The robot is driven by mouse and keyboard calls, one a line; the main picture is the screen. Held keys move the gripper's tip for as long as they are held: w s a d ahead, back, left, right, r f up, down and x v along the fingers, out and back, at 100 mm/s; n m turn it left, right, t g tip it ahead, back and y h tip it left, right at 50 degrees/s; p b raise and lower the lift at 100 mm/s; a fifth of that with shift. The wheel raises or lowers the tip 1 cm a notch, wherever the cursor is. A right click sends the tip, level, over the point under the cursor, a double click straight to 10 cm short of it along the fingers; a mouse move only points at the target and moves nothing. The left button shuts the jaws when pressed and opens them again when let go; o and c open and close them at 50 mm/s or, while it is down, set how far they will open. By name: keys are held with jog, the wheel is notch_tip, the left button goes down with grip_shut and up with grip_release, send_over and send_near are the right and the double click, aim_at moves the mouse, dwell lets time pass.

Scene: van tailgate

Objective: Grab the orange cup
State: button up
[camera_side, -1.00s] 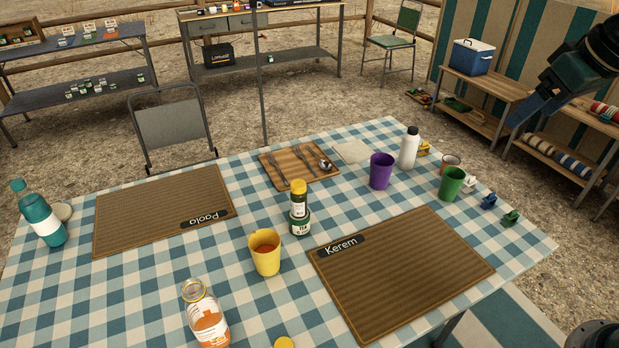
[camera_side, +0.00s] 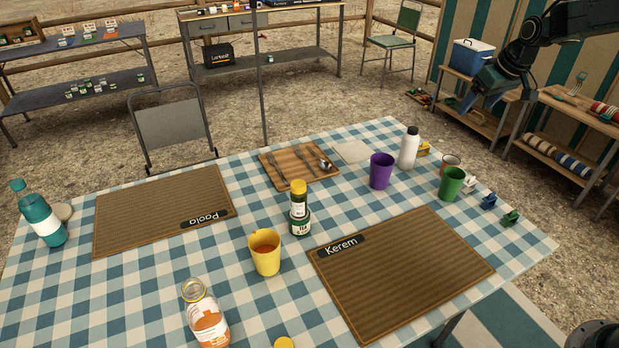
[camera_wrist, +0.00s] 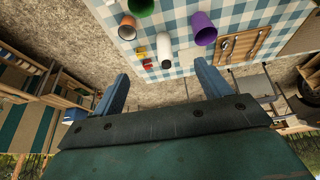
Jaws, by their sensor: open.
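The orange cup (camera_side: 451,159) is small and stands on the checked tablecloth at the table's right side, partly hidden behind the green cup (camera_side: 452,184). In the wrist view the orange cup (camera_wrist: 127,28) shows at the top, left of the white bottle (camera_wrist: 163,46). My gripper (camera_side: 479,101) is above and beyond the table's right far edge, apart from the cup. In the wrist view my gripper (camera_wrist: 163,86) has its two blue fingers spread wide with nothing between them.
The purple cup (camera_side: 381,171) and white bottle (camera_side: 409,148) stand left of the orange cup. Small coloured clips (camera_side: 489,201) lie near the right edge. A yellow cup (camera_side: 265,257) with orange contents stands mid-table. The Kerem placemat (camera_side: 410,275) is bare.

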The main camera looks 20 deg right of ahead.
send_near(452, 160)
jog(key=shift+w+a+f, duration=0.15)
jog(key=shift+a+f, duration=0.3)
jog(key=shift+f, duration=0.35)
jog(key=shift+w+a+f, duration=0.1)
jog(key=shift+a+f, duration=0.35)
jog(key=shift+f, duration=0.35)
jog(key=shift+x, duration=2.6)
jog(key=c, duration=1.1)
jog(key=shift+o, duration=0.2)
jog(key=shift+r, duration=0.25)
notch_tip(452, 160, up, 20)
jog(key=shift+f, duration=0.2)
